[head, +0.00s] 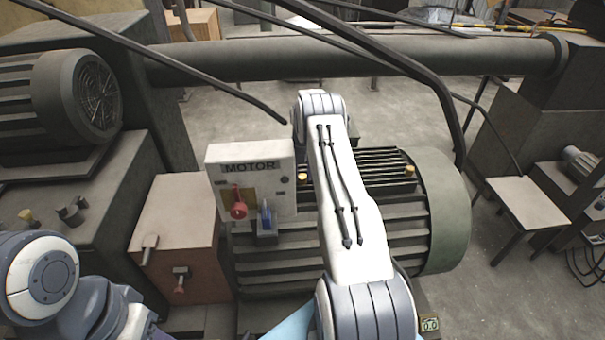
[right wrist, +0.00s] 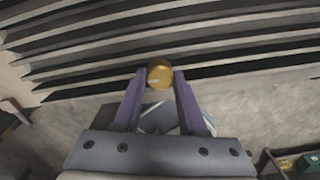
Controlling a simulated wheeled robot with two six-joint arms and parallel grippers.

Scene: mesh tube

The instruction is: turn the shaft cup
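The big grey-green finned motor (head: 445,205) stands in the middle of the head view. In the right wrist view, a small round brass-yellow cup (right wrist: 160,76) sits in front of the dark fins. My right gripper (right wrist: 160,72) has one purple finger on each side of the cup, and the cup fills the space at the fingertips. I cannot tell whether the fingers press on it. In the head view my right arm reaches over the motor and hides this gripper and cup. My left arm shows at the lower left, with its gripper out of view.
A control box marked MOTOR (head: 250,180) with a red knob (head: 238,210) and a blue switch (head: 265,220) stands left of my right arm. Yellow caps (head: 410,171) sit on the motor's top. A thick pipe (head: 350,58) runs behind. A small table (head: 528,203) stands right.

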